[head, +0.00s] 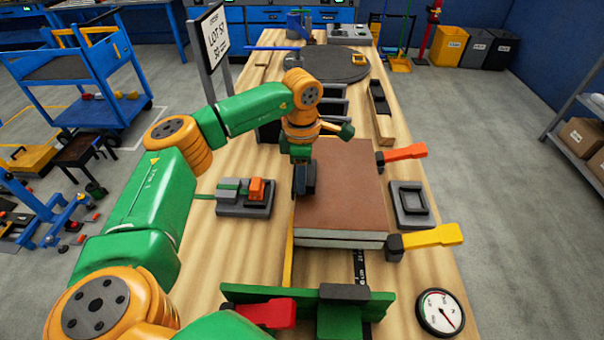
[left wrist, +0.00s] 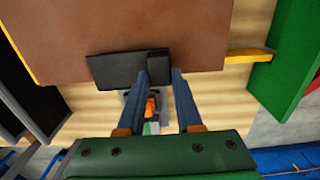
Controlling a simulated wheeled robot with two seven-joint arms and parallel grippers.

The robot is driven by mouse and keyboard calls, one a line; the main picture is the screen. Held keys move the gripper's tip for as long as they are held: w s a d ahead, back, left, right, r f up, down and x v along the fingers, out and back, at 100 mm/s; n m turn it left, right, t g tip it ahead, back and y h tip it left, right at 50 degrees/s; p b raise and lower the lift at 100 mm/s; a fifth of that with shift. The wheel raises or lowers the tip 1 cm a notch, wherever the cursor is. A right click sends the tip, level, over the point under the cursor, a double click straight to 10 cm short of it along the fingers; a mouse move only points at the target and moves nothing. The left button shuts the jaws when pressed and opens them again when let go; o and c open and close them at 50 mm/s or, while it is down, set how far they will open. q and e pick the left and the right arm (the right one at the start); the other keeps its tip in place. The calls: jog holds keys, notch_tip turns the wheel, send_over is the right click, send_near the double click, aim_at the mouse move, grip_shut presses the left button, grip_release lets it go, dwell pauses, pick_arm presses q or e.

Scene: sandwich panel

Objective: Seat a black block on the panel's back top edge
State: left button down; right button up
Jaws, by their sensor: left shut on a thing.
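The panel (head: 345,185) lies on the wooden bench, with a brown top and pale grey layers at its near side; it also fills the top of the left wrist view (left wrist: 130,25). My left gripper (head: 303,182) points down at the panel's left edge, shut on a black block (head: 309,178). In the left wrist view the block (left wrist: 112,70) overlaps the panel's brown edge, with the blue fingers (left wrist: 162,82) at one end of it. I cannot tell whether it touches the panel. My right gripper is not in view.
A grey tray (head: 232,210) with green and orange pieces is left of the panel. Orange (head: 403,152) and yellow (head: 432,238) handled clamps stand at its right, beside a dark grey tray (head: 424,216). A green fixture (head: 339,318) and dial gauge (head: 440,312) are in front.

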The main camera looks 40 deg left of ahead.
pick_arm(q)
jog(key=shift+f, duration=0.4)
jog(key=c, duration=0.5)
grip_release()
jog(key=shift+r, duration=0.15)
notch_tip(320, 180, up, 7)
jog(key=shift+b, duration=0.7)
